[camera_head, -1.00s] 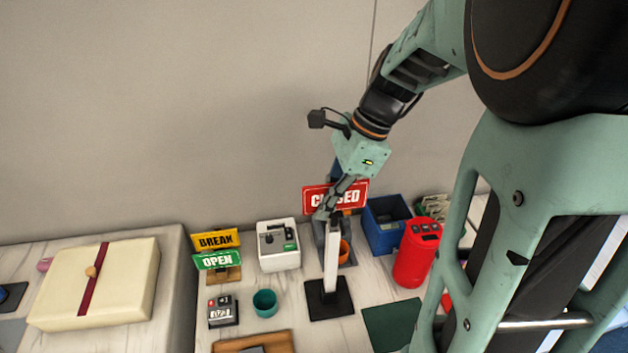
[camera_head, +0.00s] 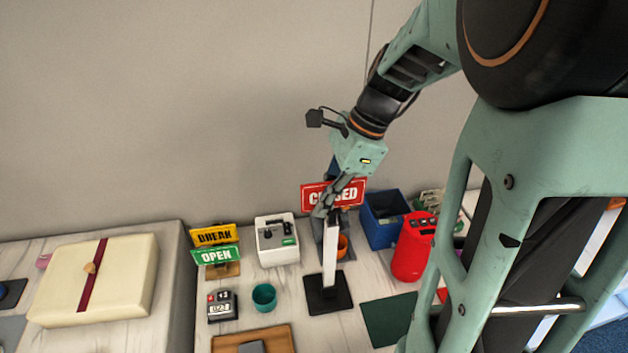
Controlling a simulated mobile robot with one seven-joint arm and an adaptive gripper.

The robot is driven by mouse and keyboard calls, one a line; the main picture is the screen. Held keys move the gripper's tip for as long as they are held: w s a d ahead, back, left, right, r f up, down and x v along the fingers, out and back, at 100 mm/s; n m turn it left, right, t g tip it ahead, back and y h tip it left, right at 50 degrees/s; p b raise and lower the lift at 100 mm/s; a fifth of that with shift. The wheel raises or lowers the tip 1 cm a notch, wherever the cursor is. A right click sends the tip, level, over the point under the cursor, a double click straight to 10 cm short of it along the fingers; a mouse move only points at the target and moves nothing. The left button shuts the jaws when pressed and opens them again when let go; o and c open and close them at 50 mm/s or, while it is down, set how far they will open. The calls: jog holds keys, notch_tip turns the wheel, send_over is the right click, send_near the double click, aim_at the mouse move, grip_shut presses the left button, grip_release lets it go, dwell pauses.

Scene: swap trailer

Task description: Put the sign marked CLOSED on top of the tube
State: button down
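The red sign marked CLOSED (camera_head: 347,194) hangs in the air in front of the wall, slightly tilted. My gripper (camera_head: 324,206) overlaps its middle, covers part of the lettering and appears shut on it. A pale upright post (camera_head: 330,252) on a black square base (camera_head: 342,295) stands just below the gripper in the picture. Its upper end is close to the fingers, and I cannot tell whether they touch. I cannot tell for sure which of these two is the tube.
A yellow BREAK sign (camera_head: 212,236) and a green OPEN sign (camera_head: 215,255) stand left. A white box (camera_head: 278,243), teal cup (camera_head: 264,297), calendar block (camera_head: 222,307), orange cup (camera_head: 342,245) and blue bin (camera_head: 384,222) crowd the table. A green mat (camera_head: 386,319) is bare.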

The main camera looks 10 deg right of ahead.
jog(key=shift+f, duration=0.25)
dwell(0.3)
jog(key=shift+f, duration=0.25)
jog(key=shift+f+b, duration=0.2)
jog(key=shift+b, duration=0.1)
dwell(0.3)
jog(key=shift+f, duration=0.35)
jog(key=shift+f+b, duration=0.25)
jog(key=shift+b, duration=0.05)
jog(key=shift+f, duration=0.3)
dwell(0.3)
jog(key=shift+f, duration=0.25)
dwell(0.4)
jog(key=c, duration=2.6)
grip_release()
jog(key=o, duration=0.5)
